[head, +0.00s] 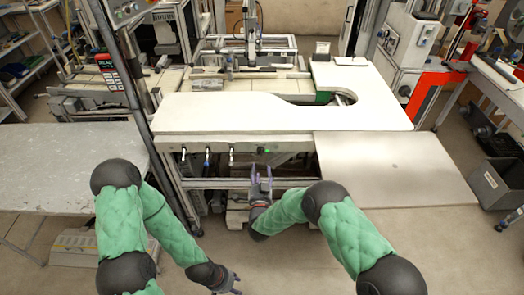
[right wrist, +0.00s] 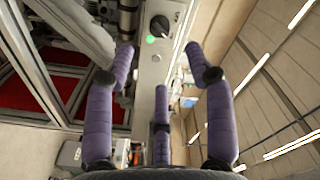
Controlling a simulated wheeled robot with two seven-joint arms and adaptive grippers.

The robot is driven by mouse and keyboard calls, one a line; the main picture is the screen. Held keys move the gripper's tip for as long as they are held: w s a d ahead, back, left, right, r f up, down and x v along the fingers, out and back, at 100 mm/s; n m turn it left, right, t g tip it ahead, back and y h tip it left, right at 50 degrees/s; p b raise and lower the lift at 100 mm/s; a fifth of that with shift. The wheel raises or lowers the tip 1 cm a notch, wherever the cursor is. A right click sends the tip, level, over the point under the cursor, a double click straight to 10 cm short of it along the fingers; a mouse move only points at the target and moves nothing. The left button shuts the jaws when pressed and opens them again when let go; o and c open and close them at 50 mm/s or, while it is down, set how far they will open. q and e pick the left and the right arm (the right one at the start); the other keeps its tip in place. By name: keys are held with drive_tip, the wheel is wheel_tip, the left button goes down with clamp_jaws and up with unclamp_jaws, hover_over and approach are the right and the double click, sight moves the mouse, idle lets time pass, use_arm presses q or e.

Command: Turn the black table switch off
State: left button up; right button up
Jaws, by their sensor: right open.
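The black table switch (right wrist: 160,25) is a round dark knob on the pale front rail under the table, near the top of the right wrist view. A small green light (right wrist: 150,39) glows beside it. In the head view the switch (head: 260,150) is a small dark spot on the rail. My right gripper (head: 261,174) is in front of and below it. In the right wrist view its purple fingers (right wrist: 160,75) are spread, empty and apart from the knob. My left gripper (head: 230,285) hangs low at the bottom edge, away from the table; its opening is unclear.
The white tabletop (head: 230,112) sits above the rail, with several valve handles (head: 207,152) to the left of the switch. A grey side panel (head: 390,165) lies at the right, and a grey table (head: 60,165) at the left. Floor is open in front.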

sight(260, 153)
drive_tip(key=w+b, duration=0.1)
drive_tip(key=w, duration=0.8)
drive_tip(key=shift+w+f+b, duration=0.1)
drive_tip(key=shift+w+b, duration=0.25)
drive_tip(key=shift+b, duration=0.05)
clamp_jaws()
